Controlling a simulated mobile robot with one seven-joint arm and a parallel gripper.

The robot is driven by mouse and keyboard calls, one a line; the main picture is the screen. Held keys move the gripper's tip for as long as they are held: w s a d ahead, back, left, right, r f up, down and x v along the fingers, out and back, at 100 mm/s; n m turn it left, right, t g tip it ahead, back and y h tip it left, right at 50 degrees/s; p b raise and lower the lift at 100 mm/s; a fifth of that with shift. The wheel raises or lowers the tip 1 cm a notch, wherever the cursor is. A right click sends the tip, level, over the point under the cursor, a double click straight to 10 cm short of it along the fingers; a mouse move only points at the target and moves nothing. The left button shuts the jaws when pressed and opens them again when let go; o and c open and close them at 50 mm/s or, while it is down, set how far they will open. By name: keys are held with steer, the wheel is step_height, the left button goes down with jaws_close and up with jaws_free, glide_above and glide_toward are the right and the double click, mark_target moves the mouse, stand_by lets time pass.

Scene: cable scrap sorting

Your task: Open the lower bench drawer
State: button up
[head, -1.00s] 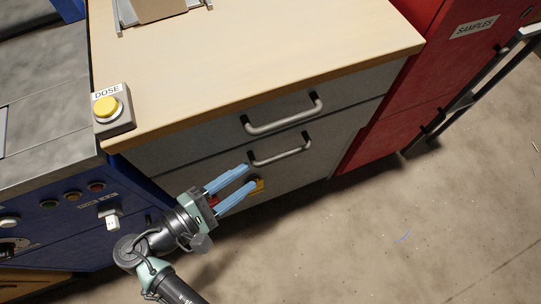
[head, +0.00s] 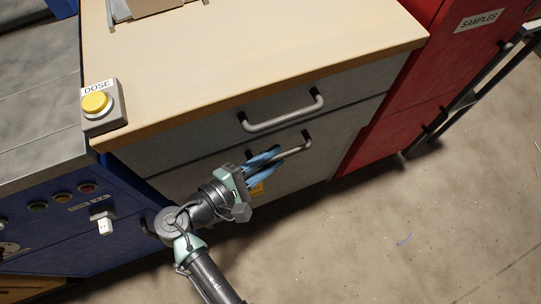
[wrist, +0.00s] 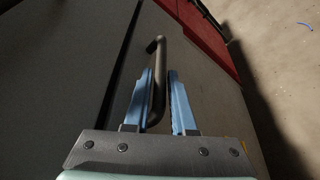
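The lower bench drawer (head: 325,145) is a grey front, flush with the bench. Its grey bar handle (head: 295,147) has dark ends and also shows in the wrist view (wrist: 158,85). My gripper (head: 270,160) is at the left part of this handle. The fingers hide part of the handle in the head view.
The upper drawer handle (head: 283,112) sticks out just above. A yellow button box (head: 100,108) stands on the bench top's left corner. A blue machine (head: 60,225) is at the left and a red cabinet (head: 400,120) at the right.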

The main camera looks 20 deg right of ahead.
jaws_close()
stand_by(1.1)
